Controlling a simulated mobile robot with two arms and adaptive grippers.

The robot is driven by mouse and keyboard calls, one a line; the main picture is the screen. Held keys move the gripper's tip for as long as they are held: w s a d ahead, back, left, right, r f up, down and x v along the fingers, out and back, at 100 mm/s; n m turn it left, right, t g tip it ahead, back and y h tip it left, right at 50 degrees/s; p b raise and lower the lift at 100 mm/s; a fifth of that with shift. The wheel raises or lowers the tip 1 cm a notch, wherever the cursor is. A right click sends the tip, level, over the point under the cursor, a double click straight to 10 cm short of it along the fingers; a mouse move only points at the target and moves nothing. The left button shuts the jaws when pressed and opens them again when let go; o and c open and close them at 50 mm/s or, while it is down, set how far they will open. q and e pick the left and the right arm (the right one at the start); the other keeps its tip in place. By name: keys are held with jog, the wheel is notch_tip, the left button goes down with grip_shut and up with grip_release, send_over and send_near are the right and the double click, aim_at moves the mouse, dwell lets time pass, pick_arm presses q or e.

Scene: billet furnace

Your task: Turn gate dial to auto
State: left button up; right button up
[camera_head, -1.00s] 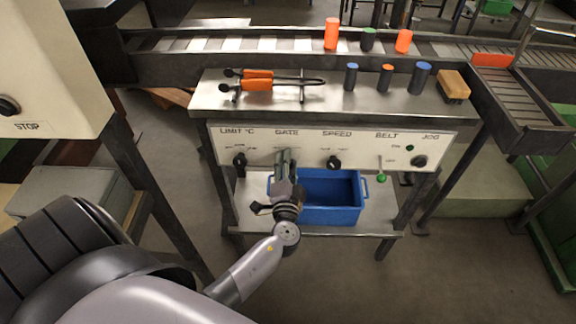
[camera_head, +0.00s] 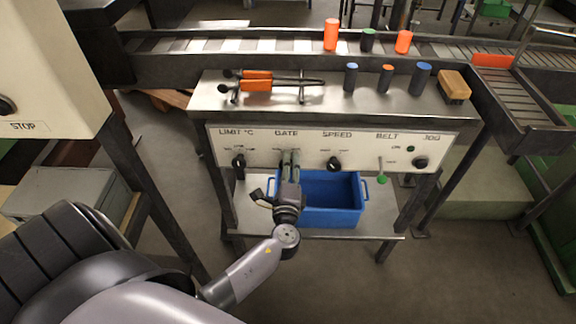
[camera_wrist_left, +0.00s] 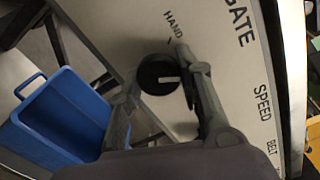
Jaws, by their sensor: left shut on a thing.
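The gate dial (camera_wrist_left: 158,78) is a round black knob with a pale line on its face, on the pale control panel (camera_head: 305,143) under the GATE label. In the head view my gripper hides it. My left gripper (camera_head: 289,155) reaches the panel from below. In the left wrist view its fingers (camera_wrist_left: 162,82) stand on either side of the dial, shut on it. The word HAND and a tick show above the dial there. The AUTO mark cannot be made out, and which mark the line points at is unclear. My right gripper is out of view.
The limit dial (camera_head: 239,161) and speed dial (camera_head: 334,163) flank the gate dial. The belt lever (camera_head: 381,172) and jog knob (camera_head: 420,163) are farther right. A blue crate (camera_head: 331,217) stands on the shelf below. Orange-handled tongs (camera_head: 257,85) lie on the table top.

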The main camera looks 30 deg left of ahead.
pick_arm(q)
jog(key=shift+m, duration=0.6)
jog(key=shift+f, duration=0.1)
jog(key=o, duration=1.2)
jog(key=v, duration=1.2)
jog(key=shift+s, duration=0.1)
